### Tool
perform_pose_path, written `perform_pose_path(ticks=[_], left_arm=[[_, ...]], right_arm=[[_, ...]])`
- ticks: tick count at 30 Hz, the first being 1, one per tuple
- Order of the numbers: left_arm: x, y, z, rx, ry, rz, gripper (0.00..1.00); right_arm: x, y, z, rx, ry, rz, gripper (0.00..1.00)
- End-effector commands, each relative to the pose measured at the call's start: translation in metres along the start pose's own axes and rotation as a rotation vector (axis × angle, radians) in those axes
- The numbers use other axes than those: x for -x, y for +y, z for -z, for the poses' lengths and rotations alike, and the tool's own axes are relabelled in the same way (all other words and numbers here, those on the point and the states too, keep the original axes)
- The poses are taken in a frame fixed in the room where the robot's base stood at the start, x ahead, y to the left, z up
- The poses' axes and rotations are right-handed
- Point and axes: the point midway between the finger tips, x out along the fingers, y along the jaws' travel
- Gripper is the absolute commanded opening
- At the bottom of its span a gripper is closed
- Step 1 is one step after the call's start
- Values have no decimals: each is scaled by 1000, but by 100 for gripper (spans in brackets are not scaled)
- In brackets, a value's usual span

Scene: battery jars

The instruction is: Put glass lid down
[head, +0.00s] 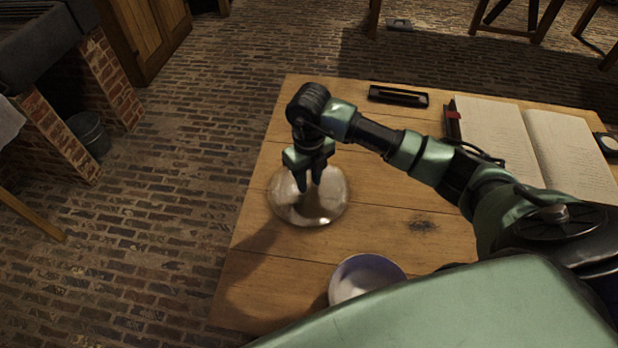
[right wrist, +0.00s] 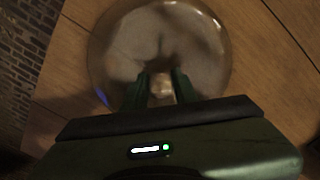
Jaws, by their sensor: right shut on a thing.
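The glass lid (head: 330,205) is a round, clear disc over the left part of the wooden table. My right gripper (head: 309,185) comes down on it from above and is shut on its middle, where a small knob (right wrist: 160,88) shows between the fingers in the right wrist view. The lid (right wrist: 125,45) looks level there, with wood around its rim. I cannot tell whether its underside touches the table. My left gripper is not in view.
The wooden table (head: 400,195) also bears a bowl (head: 365,278) near the front, a black tray (head: 398,96) at the back and an open book (head: 530,140) at the right. The table's left edge is close to the lid. Wood between lid and book is clear.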

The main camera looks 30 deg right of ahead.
Motion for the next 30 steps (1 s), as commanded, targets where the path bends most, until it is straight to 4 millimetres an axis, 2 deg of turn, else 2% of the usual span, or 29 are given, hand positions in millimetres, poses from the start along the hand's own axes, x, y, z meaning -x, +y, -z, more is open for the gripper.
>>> perform_pose_path(ticks=[6, 7, 9, 17, 21, 26, 30], left_arm=[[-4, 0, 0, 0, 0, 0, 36], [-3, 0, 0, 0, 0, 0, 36], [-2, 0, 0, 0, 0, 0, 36], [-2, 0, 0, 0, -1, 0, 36], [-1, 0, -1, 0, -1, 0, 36], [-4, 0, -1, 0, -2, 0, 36], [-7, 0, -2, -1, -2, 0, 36]], right_arm=[[-4, 0, 0, 0, -1, 0, 0], [-3, 0, 0, 0, 0, 0, 36], [-3, 0, 0, 0, 1, -1, 50], [-2, 0, 0, 0, 1, -1, 50], [5, 0, 0, 0, -1, 0, 50], [32, 0, -1, 1, -5, 0, 50], [64, 0, -1, 1, -5, 1, 50]])
